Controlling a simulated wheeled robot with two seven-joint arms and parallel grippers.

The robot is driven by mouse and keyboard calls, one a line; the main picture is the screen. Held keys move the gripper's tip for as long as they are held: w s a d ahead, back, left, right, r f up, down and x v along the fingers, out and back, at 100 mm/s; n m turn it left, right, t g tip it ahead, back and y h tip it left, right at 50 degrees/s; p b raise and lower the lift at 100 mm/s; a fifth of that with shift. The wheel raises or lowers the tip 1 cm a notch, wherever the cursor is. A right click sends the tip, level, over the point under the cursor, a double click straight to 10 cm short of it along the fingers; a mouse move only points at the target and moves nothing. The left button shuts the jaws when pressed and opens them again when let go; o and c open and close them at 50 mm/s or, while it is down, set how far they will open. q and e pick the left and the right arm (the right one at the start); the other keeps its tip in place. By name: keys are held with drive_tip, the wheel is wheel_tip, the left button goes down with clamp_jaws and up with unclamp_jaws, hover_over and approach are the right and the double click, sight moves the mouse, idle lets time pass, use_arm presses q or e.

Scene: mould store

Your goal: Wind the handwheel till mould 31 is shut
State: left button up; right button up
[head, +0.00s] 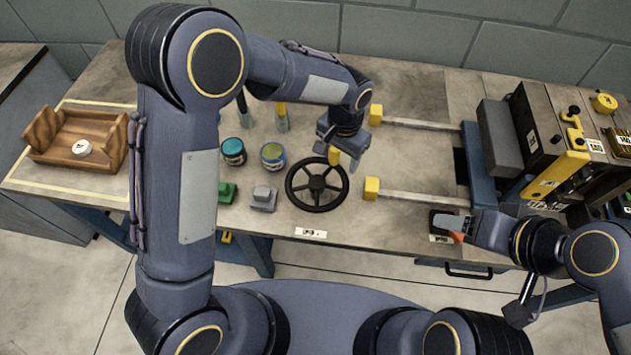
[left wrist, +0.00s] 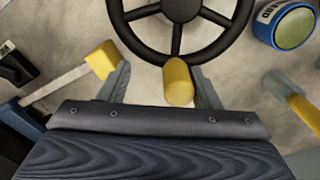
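The black handwheel (head: 317,204) lies flat on the bench, with a yellow knob (head: 334,155) at its far rim. In the left wrist view the wheel (left wrist: 176,10) fills the top, and the knob (left wrist: 178,82) stands between my left gripper's (left wrist: 161,84) spread fingers, nearer one finger. My left gripper (head: 341,150) is open around the knob. My right gripper (head: 459,228) is low over the bench's right front, by a small dark labelled item; its finger gap is unclear. The mould blocks (head: 487,140) stand at the right; their numbers are too small to read.
Two rails with yellow ends (head: 371,188) run from beside the wheel to the mould blocks. Two jars (head: 272,156), a green block (head: 227,193) and a grey block (head: 263,199) stand left of the wheel. A wooden tray (head: 92,127) holding a white disc sits far left.

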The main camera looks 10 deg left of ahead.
use_arm(q)
drive_tip(key=shift+r+p, duration=0.55)
drive_tip(key=shift+r, duration=0.1)
wheel_tip(320, 180, up, 8)
drive_tip(key=p, duration=0.5)
drive_tip(key=shift+f, duration=0.15)
drive_tip(key=shift+w+a, duration=0.1)
